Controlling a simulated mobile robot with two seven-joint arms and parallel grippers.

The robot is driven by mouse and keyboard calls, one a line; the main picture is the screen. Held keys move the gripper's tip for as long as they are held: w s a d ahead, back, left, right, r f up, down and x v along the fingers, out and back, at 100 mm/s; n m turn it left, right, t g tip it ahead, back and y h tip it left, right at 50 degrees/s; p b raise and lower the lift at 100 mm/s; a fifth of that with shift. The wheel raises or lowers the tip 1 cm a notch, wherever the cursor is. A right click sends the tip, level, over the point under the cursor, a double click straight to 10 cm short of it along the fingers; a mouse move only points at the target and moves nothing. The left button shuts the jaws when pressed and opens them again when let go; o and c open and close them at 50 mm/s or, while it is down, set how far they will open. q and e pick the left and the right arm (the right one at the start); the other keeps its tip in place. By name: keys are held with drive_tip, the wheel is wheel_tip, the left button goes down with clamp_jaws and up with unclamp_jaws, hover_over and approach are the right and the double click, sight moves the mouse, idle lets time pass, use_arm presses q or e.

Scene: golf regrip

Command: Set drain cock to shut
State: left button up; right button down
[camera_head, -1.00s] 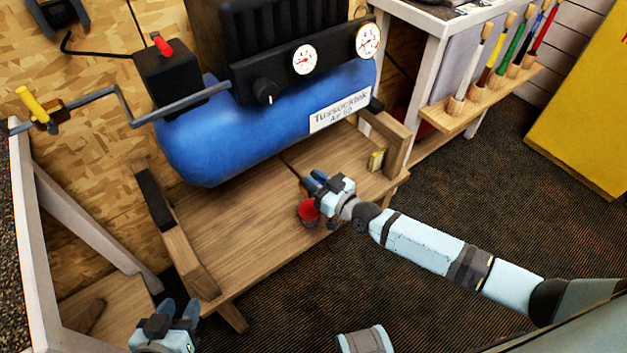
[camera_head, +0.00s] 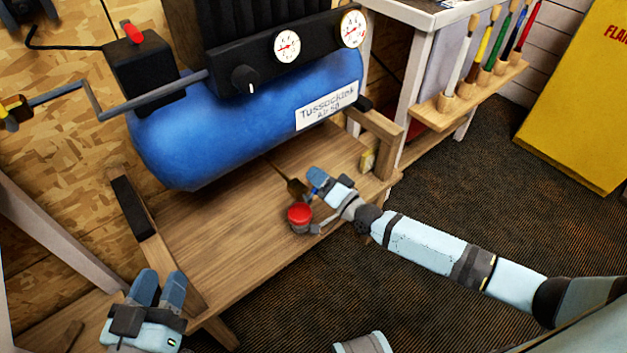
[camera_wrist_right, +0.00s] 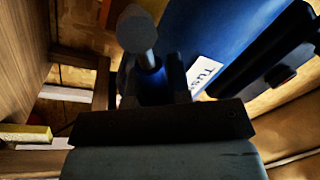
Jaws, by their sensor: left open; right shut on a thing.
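The blue compressor tank (camera_head: 230,135) lies over the wooden bench. My right gripper (camera_head: 318,177) is low at the tank's front, shut on a small part that its fingers mostly hide. In the right wrist view a grey round-ended stem (camera_wrist_right: 138,30) stands between the fingers, with the tank (camera_wrist_right: 200,25) behind. My left gripper (camera_head: 160,290) is open and empty at the lower left, near the bench's front left corner.
A red-topped grey item (camera_head: 299,216) is beside my right wrist, at the bench's front edge. A yellow block (camera_head: 367,160) lies at the bench's right end. A brush rack (camera_head: 470,95) and yellow cabinet (camera_head: 590,100) stand at right. The bench's left part is clear.

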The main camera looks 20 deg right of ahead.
use_arm(q)
drive_tip(key=shift+s+d+r+t+h+b, duration=0.1)
drive_tip(key=shift+d+r+t+h+b, duration=0.55)
drive_tip(key=shift+b, duration=1.1)
use_arm(e)
drive_tip(key=shift+w+d+f+m+t+h, duration=0.1)
drive_tip(key=shift+d+f+m+t+h, duration=0.35)
drive_tip(key=shift+m, duration=1)
drive_tip(key=shift+w+f+m+h, duration=0.15)
drive_tip(key=shift+f+m, duration=0.6)
drive_tip(key=shift+m, duration=0.75)
drive_tip(key=shift+s+d+f+m+t+h, duration=0.1)
drive_tip(key=shift+d+f+m+t+h, duration=0.3)
drive_tip(key=shift+m, duration=1.05)
use_arm(q)
drive_tip(key=shift+d+g, duration=0.1)
drive_tip(key=shift+g, duration=0.15)
use_arm(e)
drive_tip(key=shift+a+f, duration=0.2)
drive_tip(key=c, duration=1.1)
unclamp_jaws()
use_arm(q)
drive_tip(key=shift+r, duration=0.1)
